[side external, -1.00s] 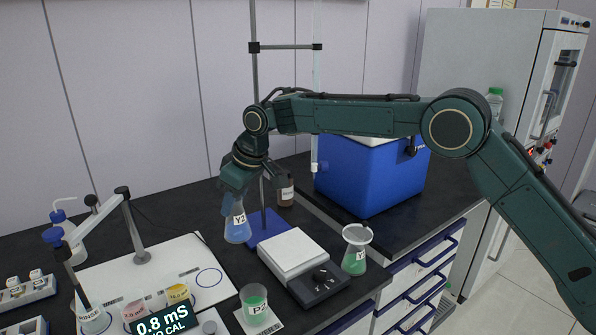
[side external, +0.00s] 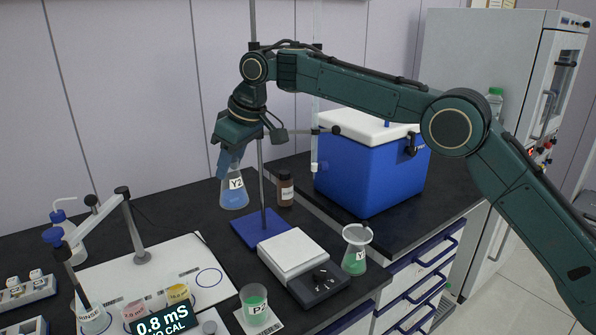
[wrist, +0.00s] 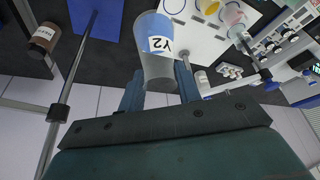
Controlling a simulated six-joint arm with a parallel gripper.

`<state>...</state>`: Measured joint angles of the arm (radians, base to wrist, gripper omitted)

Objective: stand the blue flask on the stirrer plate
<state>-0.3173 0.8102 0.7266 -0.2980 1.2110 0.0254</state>
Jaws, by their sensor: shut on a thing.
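The blue flask (side external: 233,197) is a conical glass flask with blue liquid and a "Y2" label. My gripper (side external: 230,160) is shut on its neck and holds it nearly upright above the dark bench, left of the stand rod. In the wrist view my gripper's fingers (wrist: 160,76) sit on either side of the flask (wrist: 156,28). The stirrer plate (side external: 292,250), with a white square top and a dark knobbed front, stands on the bench to the right of and nearer than the flask. Its top is bare.
A stand with a blue base (side external: 259,230) and tall rod is behind the plate. A brown bottle (side external: 286,190) stands beside it. A green-liquid flask (side external: 355,256) is right of the plate; a green beaker (side external: 254,302) is in front. A blue cooler (side external: 370,170) stands behind right.

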